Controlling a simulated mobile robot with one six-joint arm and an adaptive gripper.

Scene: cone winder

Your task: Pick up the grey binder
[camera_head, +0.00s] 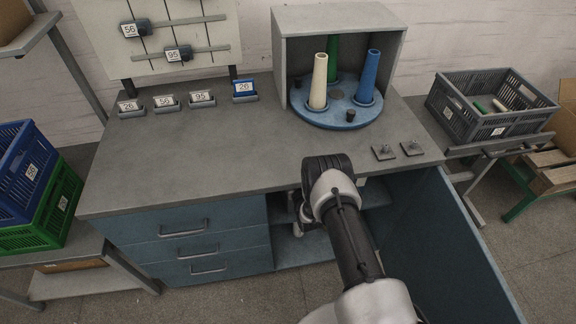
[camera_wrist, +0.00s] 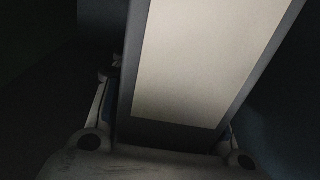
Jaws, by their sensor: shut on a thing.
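The grey binder (camera_wrist: 210,60) fills the middle of the wrist view, with a pale panel inside a dark grey border. It leans a little to the right in that picture. My gripper (camera_wrist: 168,128) has a finger on either side of its near end and is shut on it. The fingers show only partly, and the light is dim. In the head view, my arm reaches down to the open cabinet compartment (camera_head: 300,250) under the worktop. The binder and fingers cannot be made out clearly there.
The worktop (camera_head: 210,150) lies above the compartment. A blue drawer unit (camera_head: 225,225) is on its left, and an open blue door (camera_head: 440,240) stands on its right. A round blue stand (camera_head: 310,115) with cones is on top. A grey crate (camera_head: 462,125) stands at the right.

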